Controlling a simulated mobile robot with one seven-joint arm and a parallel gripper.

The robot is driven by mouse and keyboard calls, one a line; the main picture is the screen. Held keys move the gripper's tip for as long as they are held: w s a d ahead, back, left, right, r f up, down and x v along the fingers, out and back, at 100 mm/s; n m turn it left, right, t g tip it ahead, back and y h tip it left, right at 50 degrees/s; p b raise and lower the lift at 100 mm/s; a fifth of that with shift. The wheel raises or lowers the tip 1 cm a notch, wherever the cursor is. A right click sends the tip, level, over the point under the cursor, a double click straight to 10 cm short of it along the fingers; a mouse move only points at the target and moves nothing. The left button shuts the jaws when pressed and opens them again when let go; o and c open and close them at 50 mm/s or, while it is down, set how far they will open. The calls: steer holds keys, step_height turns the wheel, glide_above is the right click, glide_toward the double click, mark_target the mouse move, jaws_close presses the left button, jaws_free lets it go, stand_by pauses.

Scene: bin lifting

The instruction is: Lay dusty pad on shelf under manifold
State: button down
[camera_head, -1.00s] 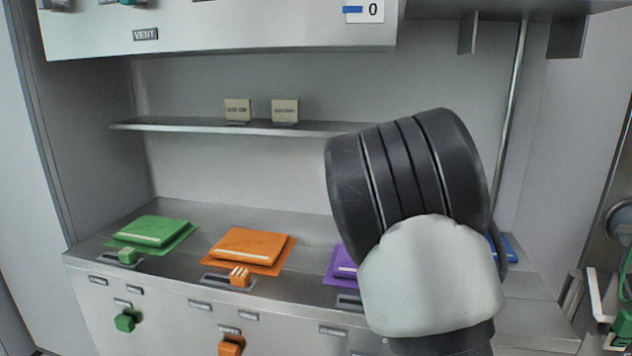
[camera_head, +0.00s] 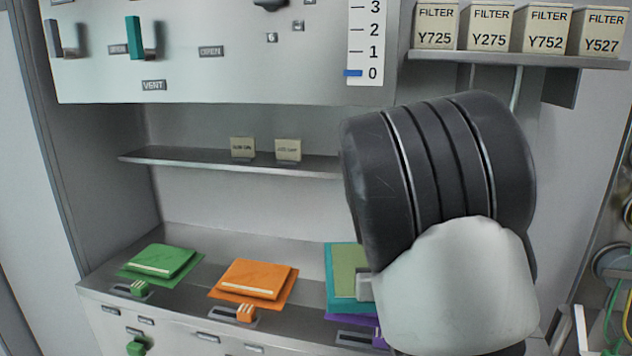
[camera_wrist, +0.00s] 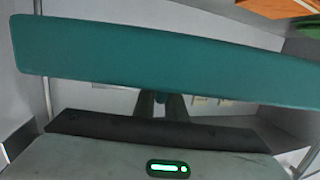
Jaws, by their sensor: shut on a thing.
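A teal pad with an olive face (camera_head: 345,272) shows just left of my arm in the head view, in front of and above the purple item. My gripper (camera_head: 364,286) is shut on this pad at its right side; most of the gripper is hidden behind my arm. In the wrist view the pad (camera_wrist: 170,62) is a long teal slab across the picture, with the gripper (camera_wrist: 160,104) behind it. The thin grey shelf (camera_head: 190,158) runs along the back wall under the white panel and carries two small beige label cards (camera_head: 265,149), whose text is too small to read.
A green pad (camera_head: 162,261), an orange pad (camera_head: 255,279) and a partly hidden purple one (camera_head: 345,318) lie on the counter. Boxes marked FILTER (camera_head: 490,28) stand on a ledge at upper right. The white panel (camera_head: 220,75) overhangs the shelf; space above the counter's left half is clear.

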step_height(320, 180, up, 5)
steer(key=p, duration=0.3)
steer(key=shift+r, duration=0.15)
steer(key=f, duration=0.2)
steer(key=s+f, duration=0.1)
steer(key=f, duration=0.1)
steer(key=s+f, duration=0.1)
steer(key=f, duration=0.2)
steer(key=shift+s+a, duration=0.15)
steer(key=shift+s, duration=0.05)
steer(key=s+f, duration=0.4)
steer(key=f, duration=0.2)
steer(key=shift+d+f, duration=0.1)
steer(key=shift+d, duration=0.1)
